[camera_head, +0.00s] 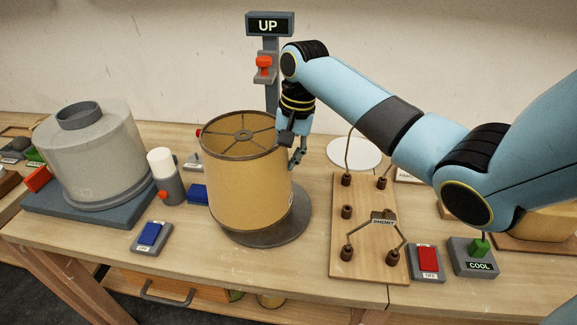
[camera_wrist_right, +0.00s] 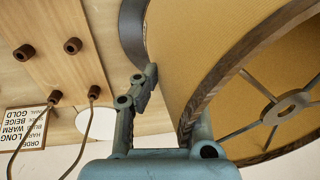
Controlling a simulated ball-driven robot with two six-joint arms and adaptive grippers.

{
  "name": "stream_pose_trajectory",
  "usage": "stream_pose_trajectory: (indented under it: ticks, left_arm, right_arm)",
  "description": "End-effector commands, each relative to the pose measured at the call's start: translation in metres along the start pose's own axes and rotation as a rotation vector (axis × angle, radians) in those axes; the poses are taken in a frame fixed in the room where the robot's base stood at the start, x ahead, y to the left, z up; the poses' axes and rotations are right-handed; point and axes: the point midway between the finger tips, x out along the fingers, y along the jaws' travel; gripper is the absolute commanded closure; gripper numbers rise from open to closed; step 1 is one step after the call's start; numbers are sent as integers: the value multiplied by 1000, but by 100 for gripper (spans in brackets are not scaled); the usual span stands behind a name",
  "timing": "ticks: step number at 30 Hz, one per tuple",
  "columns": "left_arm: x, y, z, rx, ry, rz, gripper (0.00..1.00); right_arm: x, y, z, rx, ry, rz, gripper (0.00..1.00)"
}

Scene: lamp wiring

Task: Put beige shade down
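The beige shade (camera_head: 243,190) is a tan drum with a dark rim and a spoked top ring. It stands upright over a round grey disc (camera_head: 272,236), overhanging its left side; I cannot tell whether it rests on it. My right gripper (camera_head: 295,150) is at the shade's right rim. In the right wrist view one finger of the gripper (camera_wrist_right: 172,92) is outside the shade (camera_wrist_right: 215,45), its tip at or close to the wall. The other finger is mostly hidden behind the rim, so the grip is unclear. My left gripper is out of view.
A clear dome (camera_head: 95,160) on a blue base, a white-topped bottle (camera_head: 163,170) and a blue switch (camera_head: 150,235) stand left. A wiring board (camera_head: 365,215), red switch (camera_head: 428,260) and COOL button (camera_head: 479,255) stand right. An UP sign (camera_head: 269,24) rises behind.

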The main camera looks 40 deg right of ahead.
Motion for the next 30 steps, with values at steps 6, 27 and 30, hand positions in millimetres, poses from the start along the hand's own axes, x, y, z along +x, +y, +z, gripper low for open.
stream_pose_trajectory:
  ticks: [6, 27, 30]
  left_arm:
    - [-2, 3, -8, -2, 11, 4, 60]
    - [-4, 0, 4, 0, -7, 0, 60]
    - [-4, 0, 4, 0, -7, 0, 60]
  right_arm:
    - [8, 1, -12, 1, -3, 0, 100]
    - [36, 5, -12, -1, 0, 0, 78]
    - [36, 5, -12, -1, 0, 0, 71]
